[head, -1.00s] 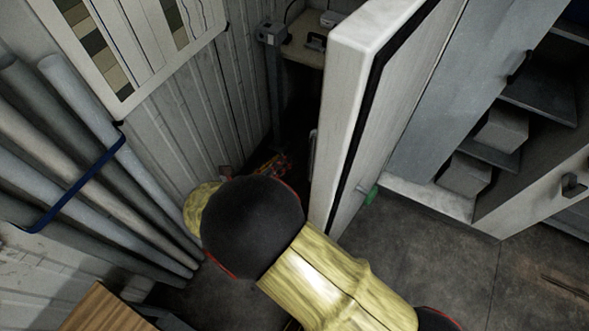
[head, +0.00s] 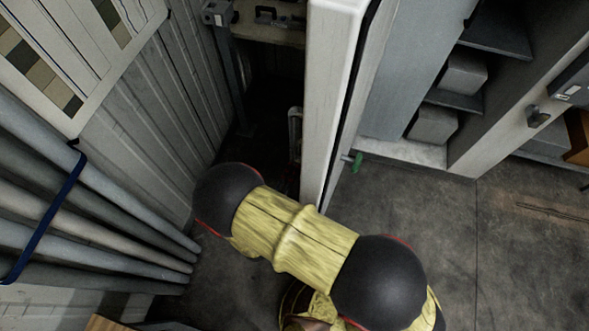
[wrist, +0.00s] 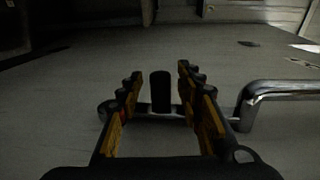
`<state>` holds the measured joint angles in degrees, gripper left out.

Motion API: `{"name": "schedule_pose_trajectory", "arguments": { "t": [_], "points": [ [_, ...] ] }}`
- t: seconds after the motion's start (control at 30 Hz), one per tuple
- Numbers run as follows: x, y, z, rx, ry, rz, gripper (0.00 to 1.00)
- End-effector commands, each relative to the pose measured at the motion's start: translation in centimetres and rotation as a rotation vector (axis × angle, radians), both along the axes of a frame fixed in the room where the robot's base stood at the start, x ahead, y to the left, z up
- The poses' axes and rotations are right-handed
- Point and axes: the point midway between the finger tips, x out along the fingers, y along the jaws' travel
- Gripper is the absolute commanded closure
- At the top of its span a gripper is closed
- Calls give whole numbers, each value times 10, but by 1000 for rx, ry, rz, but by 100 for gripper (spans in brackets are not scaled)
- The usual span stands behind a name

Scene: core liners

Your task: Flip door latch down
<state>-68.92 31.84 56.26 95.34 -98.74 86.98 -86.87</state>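The white door (head: 330,100) stands edge-on in the head view, and its pale face (wrist: 75,75) fills much of the wrist view. My gripper (wrist: 158,85) is open in front of that face, its yellow-padded fingers apart. A dark upright cylinder (wrist: 160,90) shows between the fingers, with a thin metal bar behind its lower end. It may be the latch; I cannot tell whether a finger touches it. A silver handle (wrist: 285,88) is right of the fingers; a handle also shows in the head view (head: 294,132). The head view does not clearly show my gripper.
A green-ended lever (head: 356,162) sticks out on the door's right side. Grey pipes (head: 90,200) lean along the left wall. Shelves (head: 440,95) stand at right. Bare floor (head: 430,215) lies right of the door.

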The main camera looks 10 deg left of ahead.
Motion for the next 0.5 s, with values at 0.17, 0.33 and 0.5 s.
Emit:
{"name": "schedule_pose_trajectory", "arguments": {
  "t": [0.17, 0.33, 0.5],
  "points": [
    [6, -2, 0, 1, 0, -1, 64],
    [6, -1, 0, 1, 0, 0, 64],
    [6, -1, 0, 1, 0, 0, 71]
  ]
}}
